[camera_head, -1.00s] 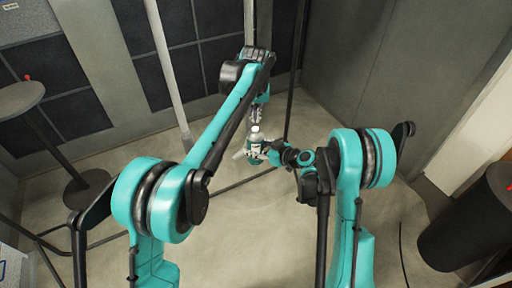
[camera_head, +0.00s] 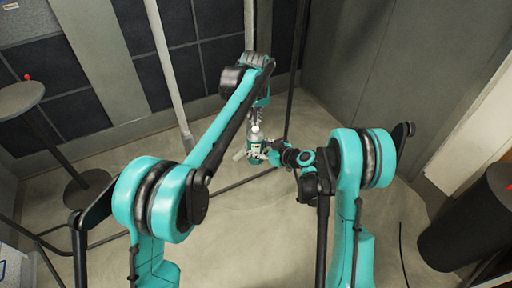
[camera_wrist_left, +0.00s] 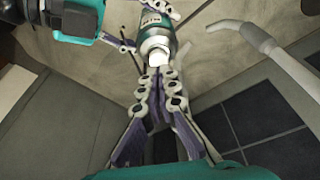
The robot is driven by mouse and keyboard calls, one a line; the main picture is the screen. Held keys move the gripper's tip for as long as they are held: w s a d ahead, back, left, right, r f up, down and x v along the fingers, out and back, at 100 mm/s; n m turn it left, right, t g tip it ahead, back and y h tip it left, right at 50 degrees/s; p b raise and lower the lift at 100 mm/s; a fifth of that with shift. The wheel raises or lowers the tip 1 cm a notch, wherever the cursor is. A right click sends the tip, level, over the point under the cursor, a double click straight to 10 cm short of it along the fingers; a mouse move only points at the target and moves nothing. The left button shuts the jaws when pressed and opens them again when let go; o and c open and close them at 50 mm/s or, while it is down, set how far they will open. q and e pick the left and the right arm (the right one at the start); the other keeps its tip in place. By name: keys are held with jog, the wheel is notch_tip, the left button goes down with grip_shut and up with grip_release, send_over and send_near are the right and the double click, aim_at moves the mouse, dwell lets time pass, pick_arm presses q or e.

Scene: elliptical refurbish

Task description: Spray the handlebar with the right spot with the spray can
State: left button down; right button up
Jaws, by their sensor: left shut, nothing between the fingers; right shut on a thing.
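The spray can (camera_head: 256,146), teal with a white top, is held nearly upright by my right gripper (camera_head: 266,152), which is shut on its body. In the left wrist view the can (camera_wrist_left: 155,42) points its white top toward my left fingers. My left gripper (camera_wrist_left: 160,80) is shut and empty, its fingertips right by the can's top; I cannot tell whether they touch. A pale grey bent tube, apparently the handlebar (camera_wrist_left: 290,62), is at the right of the left wrist view, apart from the can. I see no clear spot on it.
A grey pole (camera_head: 167,70) runs down left of my left arm in the head view. A dark thin pole (camera_head: 297,65) stands behind the grippers. A round grey stand (camera_head: 20,98) is at far left and a black cylinder (camera_head: 470,225) at right.

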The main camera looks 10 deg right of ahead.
pick_arm(q)
jog(key=shift+f, duration=0.1)
dwell(0.6)
jog(key=shift+f, duration=1)
jog(key=shift+r, duration=2.55)
jog(key=v, duration=1.2)
